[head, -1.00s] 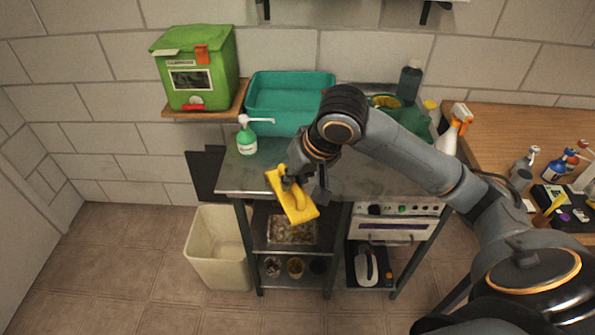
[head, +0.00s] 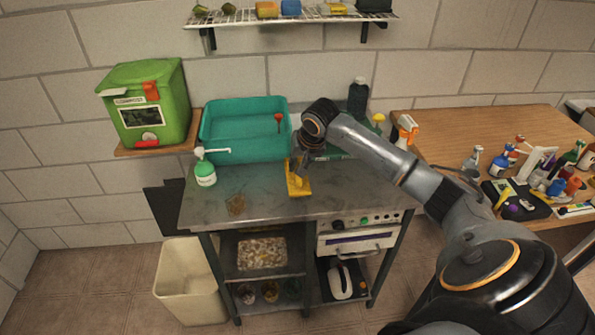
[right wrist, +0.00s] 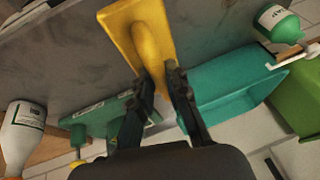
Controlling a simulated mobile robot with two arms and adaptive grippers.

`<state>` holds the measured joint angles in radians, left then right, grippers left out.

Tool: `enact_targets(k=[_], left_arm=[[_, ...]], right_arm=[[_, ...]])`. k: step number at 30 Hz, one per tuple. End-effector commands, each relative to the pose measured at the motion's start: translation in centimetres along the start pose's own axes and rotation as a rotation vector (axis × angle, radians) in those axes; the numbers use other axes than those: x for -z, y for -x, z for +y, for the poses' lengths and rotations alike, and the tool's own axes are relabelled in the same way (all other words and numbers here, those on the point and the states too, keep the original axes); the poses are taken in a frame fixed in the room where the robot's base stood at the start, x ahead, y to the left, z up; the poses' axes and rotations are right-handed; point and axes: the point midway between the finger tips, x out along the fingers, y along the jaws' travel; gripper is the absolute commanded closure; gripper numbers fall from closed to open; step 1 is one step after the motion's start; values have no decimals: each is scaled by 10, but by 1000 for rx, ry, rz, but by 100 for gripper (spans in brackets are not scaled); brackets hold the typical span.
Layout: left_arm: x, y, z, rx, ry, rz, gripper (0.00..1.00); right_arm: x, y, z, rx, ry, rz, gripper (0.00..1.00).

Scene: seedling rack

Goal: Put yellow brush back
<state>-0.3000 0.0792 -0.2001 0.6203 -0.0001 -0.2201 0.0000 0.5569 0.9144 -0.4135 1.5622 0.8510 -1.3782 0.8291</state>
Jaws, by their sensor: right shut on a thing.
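The yellow brush (head: 298,182) has a flat yellow block and a raised handle. My right gripper (head: 303,161) is shut on its handle, over the grey metal counter (head: 340,198), just in front of the teal tub (head: 222,141). I cannot tell whether the brush touches the counter. In the right wrist view, my right gripper (right wrist: 164,82) has its fingers on either side of the handle of the brush (right wrist: 122,24). My left gripper is not in view.
A green-white pump bottle (head: 205,173) stands at the counter's left. A brownish patch (head: 236,204) lies near its front edge. A wire shelf (head: 232,19) holds several items above. A wooden table (head: 465,125) with several bottles is at right. A green compost bin (head: 148,103) stands left.

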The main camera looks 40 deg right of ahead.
Motion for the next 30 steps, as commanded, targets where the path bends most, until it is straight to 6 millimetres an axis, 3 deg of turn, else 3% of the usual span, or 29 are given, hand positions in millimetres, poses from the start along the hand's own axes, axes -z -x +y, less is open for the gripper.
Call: enact_targets(k=[3,11,16,29,30], left_arm=[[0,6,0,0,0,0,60],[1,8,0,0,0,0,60],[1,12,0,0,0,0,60],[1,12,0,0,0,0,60],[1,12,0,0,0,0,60]], right_arm=[[9,-20,4,1,-4,1,100],[15,-41,8,2,-1,1,100],[6,-63,13,1,-1,1,100],[2,-71,14,2,0,3,100],[2,-72,15,1,0,2,82]])
